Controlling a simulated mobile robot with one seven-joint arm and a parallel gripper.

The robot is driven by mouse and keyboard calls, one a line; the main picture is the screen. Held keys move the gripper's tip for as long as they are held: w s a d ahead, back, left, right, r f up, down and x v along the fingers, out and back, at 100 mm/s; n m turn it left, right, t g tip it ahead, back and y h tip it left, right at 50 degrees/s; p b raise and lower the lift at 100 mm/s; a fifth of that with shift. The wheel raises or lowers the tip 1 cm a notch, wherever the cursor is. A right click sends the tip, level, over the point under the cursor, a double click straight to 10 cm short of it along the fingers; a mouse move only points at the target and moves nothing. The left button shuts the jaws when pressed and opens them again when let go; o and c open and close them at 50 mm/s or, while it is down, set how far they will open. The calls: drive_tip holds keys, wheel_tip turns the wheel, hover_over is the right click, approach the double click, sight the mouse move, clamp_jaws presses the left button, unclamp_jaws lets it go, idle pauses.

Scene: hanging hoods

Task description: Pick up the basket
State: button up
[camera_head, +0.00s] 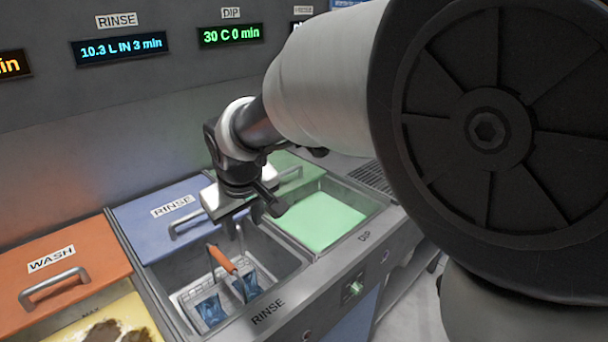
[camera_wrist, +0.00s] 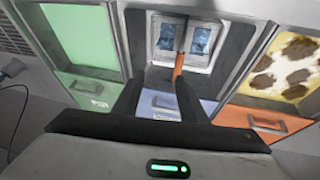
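The basket (camera_head: 183,297) is a pale wire basket inside the grey rinse basin (camera_head: 278,262). It holds blue-patterned items and has an upright handle with an orange grip (camera_head: 222,260). In the wrist view the basket (camera_wrist: 183,22) is at top centre, and its orange grip (camera_wrist: 178,66) shows near the right finger's tip. My gripper (camera_head: 256,212) is above the back right part of the rinse basin, apart from the handle in the head view. In the wrist view its two dark fingers (camera_wrist: 160,82) are spread with nothing held between them.
The blue rinse lid (camera_head: 150,222) lies behind the basin. The green dip bath (camera_head: 320,220) is at right. A wall with displays (camera_head: 120,47) rises behind.

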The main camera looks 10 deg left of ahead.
drive_tip(key=n+b, duration=0.1)
approach(223, 258)
drive_tip(key=b+x, duration=0.2)
drive_tip(key=x, duration=0.7)
drive_tip(key=shift+w+f, duration=0.1)
drive_tip(key=shift+f, duration=0.1)
drive_tip(key=b+x, duration=0.1)
drive_tip(key=x, duration=0.4)
drive_tip(key=shift+a+f+b, duration=0.15)
drive_tip(key=shift+f+b, duration=0.2)
drive_tip(key=shift+f, duration=0.05)
clamp_jaws()
drive_tip(key=shift+r, duration=0.2)
